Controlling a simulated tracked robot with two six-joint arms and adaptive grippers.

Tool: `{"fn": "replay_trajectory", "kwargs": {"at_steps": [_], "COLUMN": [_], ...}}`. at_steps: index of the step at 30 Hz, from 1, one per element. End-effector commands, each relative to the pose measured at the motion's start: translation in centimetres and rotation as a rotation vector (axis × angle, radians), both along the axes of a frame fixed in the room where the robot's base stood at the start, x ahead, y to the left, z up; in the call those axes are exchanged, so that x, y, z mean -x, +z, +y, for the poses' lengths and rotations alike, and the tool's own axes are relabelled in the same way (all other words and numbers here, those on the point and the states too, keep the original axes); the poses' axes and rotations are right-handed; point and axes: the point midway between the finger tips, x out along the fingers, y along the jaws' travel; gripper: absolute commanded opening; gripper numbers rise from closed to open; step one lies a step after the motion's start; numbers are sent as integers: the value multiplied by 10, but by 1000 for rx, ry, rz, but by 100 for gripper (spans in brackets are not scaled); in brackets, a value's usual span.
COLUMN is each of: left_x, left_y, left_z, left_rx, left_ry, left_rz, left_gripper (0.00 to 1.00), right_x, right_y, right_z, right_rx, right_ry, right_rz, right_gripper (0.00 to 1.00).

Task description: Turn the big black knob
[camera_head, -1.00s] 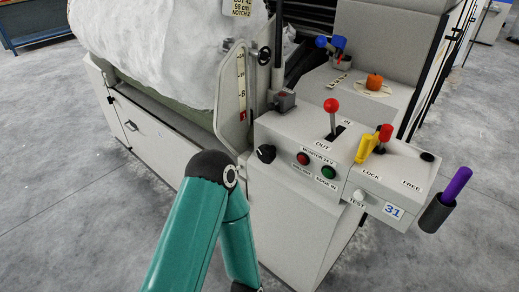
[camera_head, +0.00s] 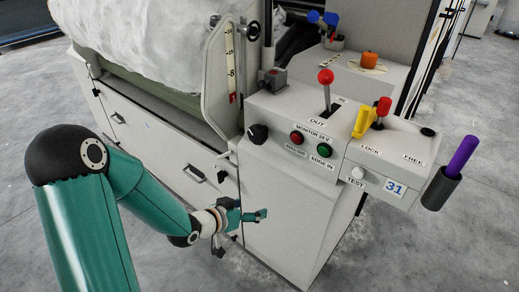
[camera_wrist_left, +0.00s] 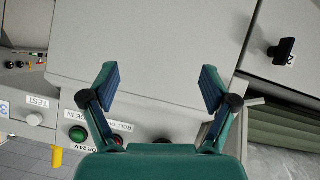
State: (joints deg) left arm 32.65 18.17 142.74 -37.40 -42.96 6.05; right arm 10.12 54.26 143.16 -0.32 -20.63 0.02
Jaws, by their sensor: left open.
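The big black knob (camera_head: 258,134) is on the sloped front of the pale control box (camera_head: 285,115), left of the red and green buttons. My left gripper (camera_head: 255,216) is below the knob, in front of the cabinet's pale front panel, apart from the knob. In the left wrist view the gripper (camera_wrist_left: 158,84) is open and empty, its two fingers spread before the pale panel. A dark bit at the lower middle of that view, just above my gripper's body, may be the knob, mostly hidden. My right gripper is not in view.
A red-topped lever (camera_head: 326,78), a yellow handle (camera_head: 362,122) and a white test button (camera_head: 357,173) are right of the knob. A purple-handled item (camera_head: 462,156) stands in a dark holder at the right edge. A black latch (camera_wrist_left: 282,50) shows in the wrist view.

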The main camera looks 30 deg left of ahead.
Motion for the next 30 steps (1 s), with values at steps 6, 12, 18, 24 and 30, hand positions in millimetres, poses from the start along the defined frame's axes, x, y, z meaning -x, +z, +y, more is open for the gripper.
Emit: {"fn": "replay_trajectory", "kwargs": {"at_steps": [6,12,18,24,30], "left_x": [22,47,42,10,-33], "left_y": [103,150,159,159,158], "left_z": [64,68,66,62,58], "left_rx": [-250,-384,-409,-407,-405], "left_ry": [-3,-49,-65,-67,-66], "left_rz": [-395,-542,-569,-568,-567], "left_gripper": [86,86,86,86,86], "right_x": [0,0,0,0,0], "right_y": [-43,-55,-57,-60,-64], "right_z": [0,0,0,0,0], "right_rx": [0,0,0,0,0], "right_ry": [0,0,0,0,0], "right_rz": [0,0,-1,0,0], "right_gripper": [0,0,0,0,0]}}
